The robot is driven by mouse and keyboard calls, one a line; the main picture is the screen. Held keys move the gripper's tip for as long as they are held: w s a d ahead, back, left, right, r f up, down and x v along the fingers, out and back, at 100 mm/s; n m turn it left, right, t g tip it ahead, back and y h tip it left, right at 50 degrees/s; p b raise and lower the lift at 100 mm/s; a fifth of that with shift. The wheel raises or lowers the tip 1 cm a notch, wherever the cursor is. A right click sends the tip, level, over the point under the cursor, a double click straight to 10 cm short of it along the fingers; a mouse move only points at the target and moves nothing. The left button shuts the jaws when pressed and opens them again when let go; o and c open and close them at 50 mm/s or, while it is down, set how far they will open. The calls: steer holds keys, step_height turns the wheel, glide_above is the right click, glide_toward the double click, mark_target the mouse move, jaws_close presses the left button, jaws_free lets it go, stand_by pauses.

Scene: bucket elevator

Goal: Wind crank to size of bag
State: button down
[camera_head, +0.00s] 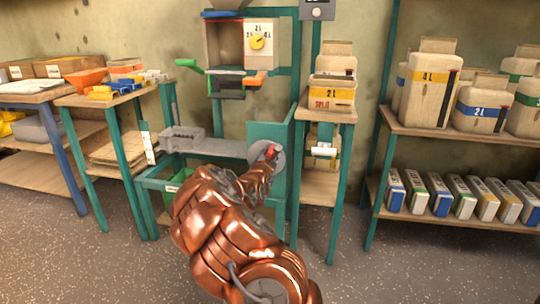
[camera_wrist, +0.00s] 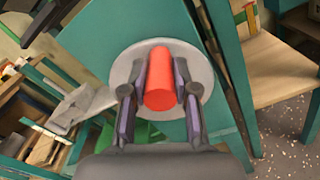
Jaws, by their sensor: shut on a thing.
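The crank is a grey disc (camera_head: 280,160) on the side of the teal machine frame, with a red handle (camera_wrist: 159,78). In the wrist view the handle sits between the two fingers of my gripper (camera_wrist: 160,85), which is shut on it. In the head view my gripper (camera_head: 270,158) reaches the disc and hides part of it. A yellow dial (camera_head: 257,43) with size marks, among them 2L, is on the white panel above. Its pointer is too small to read. On the stand right of the machine is a pale bag with a yellow band (camera_head: 332,94) reading SPLIT.
A right-hand shelf (camera_head: 450,131) holds pale bags, including a 4L (camera_head: 430,88) and a 2L bag (camera_head: 481,105), with several smaller packs below. A left table (camera_head: 110,96) holds an orange funnel and coloured blocks. Open speckled floor (camera_head: 400,275) lies in front.

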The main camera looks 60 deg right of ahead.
steer(key=shift+s, duration=0.1)
steer(key=shift+s+d+f+m+p, duration=0.1)
steer(key=shift+s+f+m+p, duration=0.25)
steer(key=shift+m, duration=0.45)
steer(key=shift+s+d+f+m, duration=0.2)
steer(key=shift+s+f+m, duration=0.25)
steer(key=shift+m, duration=0.25)
steer(key=shift+s+d+f+m+p, duration=0.15)
steer(key=shift+f+m+p, duration=0.1)
steer(key=shift+m, duration=0.35)
steer(key=shift+s+f+m+p, duration=0.15)
steer(key=shift+m+p, duration=0.1)
steer(key=shift+m, duration=0.65)
